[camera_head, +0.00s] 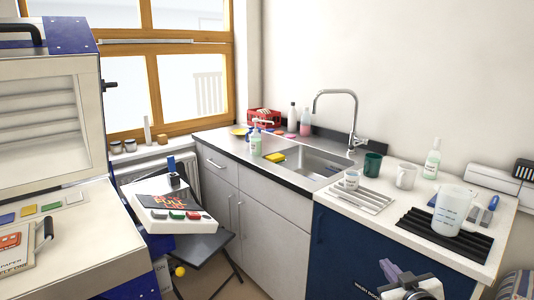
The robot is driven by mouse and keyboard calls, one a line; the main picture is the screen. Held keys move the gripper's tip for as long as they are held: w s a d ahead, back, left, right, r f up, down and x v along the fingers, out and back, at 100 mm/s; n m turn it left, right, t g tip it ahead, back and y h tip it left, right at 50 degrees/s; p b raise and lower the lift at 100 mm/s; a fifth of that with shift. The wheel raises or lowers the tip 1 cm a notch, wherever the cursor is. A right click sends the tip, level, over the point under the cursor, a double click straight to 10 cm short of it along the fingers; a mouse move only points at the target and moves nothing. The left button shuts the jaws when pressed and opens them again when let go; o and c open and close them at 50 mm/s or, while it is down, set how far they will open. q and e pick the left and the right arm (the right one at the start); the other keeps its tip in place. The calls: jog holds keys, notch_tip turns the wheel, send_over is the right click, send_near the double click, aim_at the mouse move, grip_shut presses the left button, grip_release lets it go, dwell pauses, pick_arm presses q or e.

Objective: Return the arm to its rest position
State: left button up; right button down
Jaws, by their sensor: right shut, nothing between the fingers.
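My right gripper (397,274) shows at the bottom right, in front of the dark blue cabinet (343,250). Its fingers are shut and hold nothing. It is apart from the counter and the things on it. The rest of my right arm is cut off by the bottom edge. My left gripper is not in view.
A black ribbed mat (420,222) with a clear measuring jug (453,213) lies on the white counter above the gripper. A sink (305,160) is further back. A kiln-like cabinet (45,120) stands left, a stool (200,246) near the middle. Floor between is narrow.

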jog(key=s+a+f+g+y, duration=0.15)
jog(key=s+a+f, duration=0.25)
jog(key=s+f, duration=0.45)
jog(key=s+a+f+g+y, duration=0.1)
jog(key=s+a+f+g, duration=0.1)
jog(key=s+a+f, duration=0.5)
jog(key=s+a+f+g, duration=0.1)
jog(key=s+a+f, duration=0.1)
jog(key=s, duration=0.9)
jog(key=s+a+f+g, duration=0.1)
jog(key=s+f, duration=0.3)
jog(key=s, duration=0.7)
jog(key=shift+a+m+g, duration=0.3)
jog(key=shift+a+g, duration=0.05)
jog(key=shift+a, duration=0.1)
